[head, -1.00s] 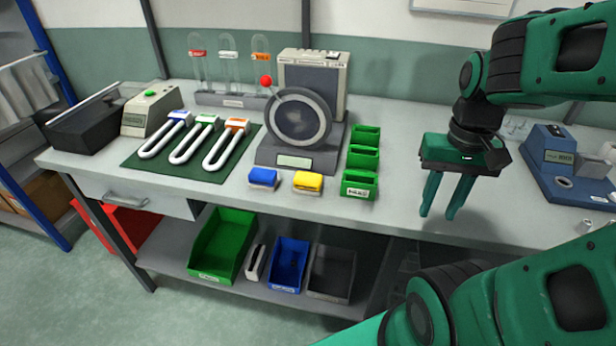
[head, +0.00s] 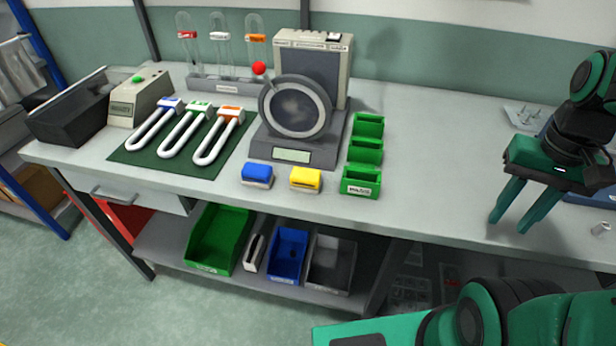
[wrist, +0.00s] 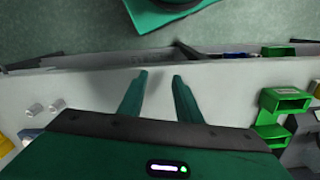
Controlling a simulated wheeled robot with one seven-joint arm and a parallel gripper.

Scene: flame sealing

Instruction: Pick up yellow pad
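The yellow pad (head: 305,179) has a white base and lies on the workbench near its front edge. It sits between a blue pad (head: 257,175) on its left and the green bins on its right. My gripper (head: 508,228) is at the right of the head view, well to the right of the yellow pad and above the bench's front part. Its two green fingers are apart with nothing between them. The fingers also show in the wrist view (wrist: 160,78), over the bench. I cannot make out the yellow pad in the wrist view.
Green bins (head: 360,181) stand in a row just right of the yellow pad. A round-faced device (head: 296,107) stands behind the pads. A green mat (head: 128,154) with U-shaped tubes lies left. The bench (head: 430,160) is clear between the bins and my gripper.

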